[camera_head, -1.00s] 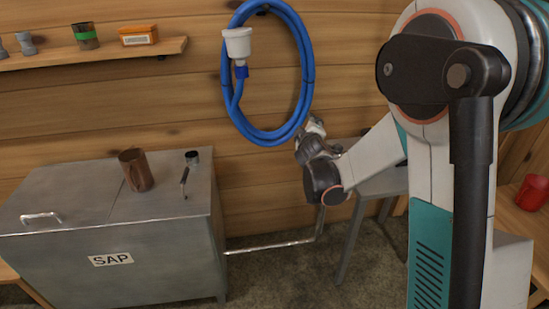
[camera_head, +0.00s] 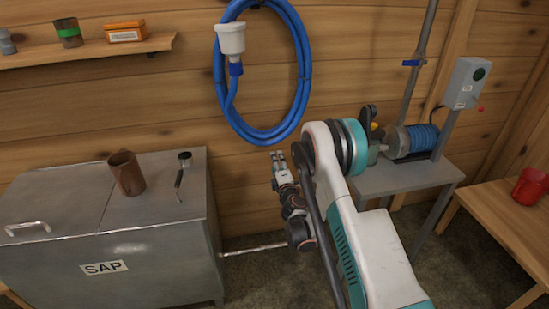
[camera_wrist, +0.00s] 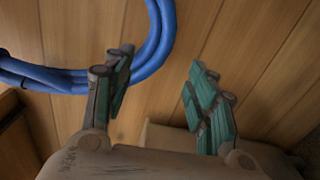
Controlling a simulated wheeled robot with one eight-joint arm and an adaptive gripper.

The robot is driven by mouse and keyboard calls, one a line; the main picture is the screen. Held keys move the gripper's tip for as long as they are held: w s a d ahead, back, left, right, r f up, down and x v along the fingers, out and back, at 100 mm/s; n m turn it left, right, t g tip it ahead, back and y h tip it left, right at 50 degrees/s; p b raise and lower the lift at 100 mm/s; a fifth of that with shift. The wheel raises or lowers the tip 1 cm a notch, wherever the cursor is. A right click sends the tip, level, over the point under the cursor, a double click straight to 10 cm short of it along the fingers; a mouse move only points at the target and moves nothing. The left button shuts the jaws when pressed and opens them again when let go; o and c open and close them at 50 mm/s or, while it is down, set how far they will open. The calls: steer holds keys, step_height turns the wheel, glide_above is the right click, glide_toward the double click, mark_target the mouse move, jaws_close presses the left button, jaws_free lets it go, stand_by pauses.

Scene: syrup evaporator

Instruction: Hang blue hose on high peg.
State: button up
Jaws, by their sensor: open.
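The blue hose (camera_head: 303,75) hangs in a coil against the wooden wall, with a white funnel-like end (camera_head: 231,40) on a blue fitting at its left. The top of the coil is at the picture's upper edge, where a dark peg (camera_head: 257,4) shows only in part. My gripper (camera_head: 277,154) is below the coil, pointing up, apart from it. In the wrist view my gripper (camera_wrist: 160,75) is open and nothing is between its fingers. The hose (camera_wrist: 158,45) curves past behind the left finger there.
A metal SAP tank (camera_head: 104,268) with a brown mug (camera_head: 127,173) and a ladle-like tool (camera_head: 181,175) stands at the left. A shelf (camera_head: 90,52) is above it. A pump table (camera_head: 405,178) and a red cup (camera_head: 531,186) are at the right.

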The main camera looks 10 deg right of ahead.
mark_target(268, 135)
steer(key=w, duration=1.8)
steer(key=shift+w, duration=0.35)
steer(key=shift+s+r, duration=0.15)
steer(key=shift+r, duration=0.05)
jaws_close()
steer(key=shift+s+f, duration=0.1)
steer(key=shift+d+r, duration=0.1)
steer(key=shift+r, duration=0.15)
steer(key=shift+w+r, duration=0.25)
steer(key=shift+r+p, duration=0.5)
steer(key=shift+r, duration=0.95)
